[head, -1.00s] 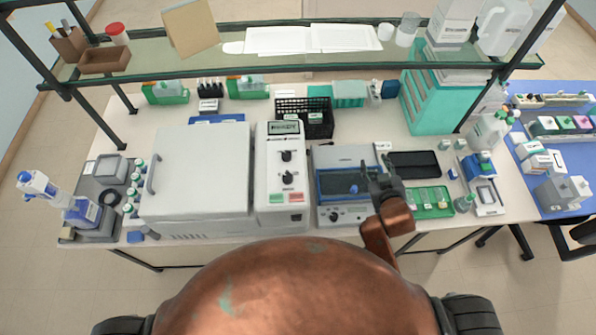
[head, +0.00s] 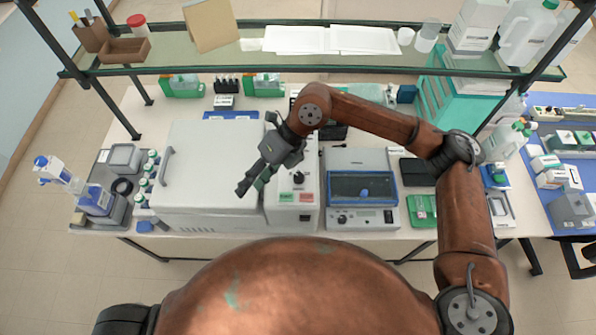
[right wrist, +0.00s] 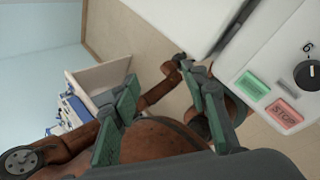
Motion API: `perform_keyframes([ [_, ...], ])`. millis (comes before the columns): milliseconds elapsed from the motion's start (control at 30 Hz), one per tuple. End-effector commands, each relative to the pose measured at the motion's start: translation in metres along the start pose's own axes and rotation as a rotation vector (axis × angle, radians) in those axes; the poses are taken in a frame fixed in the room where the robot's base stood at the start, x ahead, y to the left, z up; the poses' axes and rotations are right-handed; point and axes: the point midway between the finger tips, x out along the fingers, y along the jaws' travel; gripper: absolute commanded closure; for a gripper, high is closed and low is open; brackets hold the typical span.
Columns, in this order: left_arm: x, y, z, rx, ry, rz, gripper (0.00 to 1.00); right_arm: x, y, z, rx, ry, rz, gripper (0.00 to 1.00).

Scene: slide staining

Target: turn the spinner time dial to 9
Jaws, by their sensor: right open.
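The spinner is a large white lidded box (head: 207,165) with a pale control panel (head: 309,215) along its right side. The lower black dial (head: 298,178) on the panel shows beside my right gripper; my forearm and hand hide the upper part of the panel. My right gripper (head: 252,187) is open and empty over the right part of the lid, left of the dial and not touching it. In the right wrist view the open fingers (right wrist: 160,86) stand apart, and a black dial (right wrist: 308,74) with one digit beside it is at the right edge. My left gripper is not visible.
A green button (head: 286,197) and a red stop button (head: 306,197) sit below the dial. A grey device with a blue window (head: 361,187) stands to the right. A glass shelf (head: 300,62) spans the back. Bottles and a grey tray stand at left.

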Motion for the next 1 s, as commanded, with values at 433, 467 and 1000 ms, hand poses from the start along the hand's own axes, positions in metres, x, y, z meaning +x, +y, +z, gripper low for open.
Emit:
perform_keyframes([
  [433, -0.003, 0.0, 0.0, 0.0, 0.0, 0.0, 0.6, -0.081, -0.121, -0.013, 0.082, 0.159, -0.609, 0.59],
  [467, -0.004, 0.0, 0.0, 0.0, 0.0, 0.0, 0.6, -0.078, -0.122, -0.014, 0.082, 0.159, -0.609, 0.59],
  [1000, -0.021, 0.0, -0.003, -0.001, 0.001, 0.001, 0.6, -0.024, -0.157, -0.024, 0.079, 0.156, -0.603, 0.59],
])
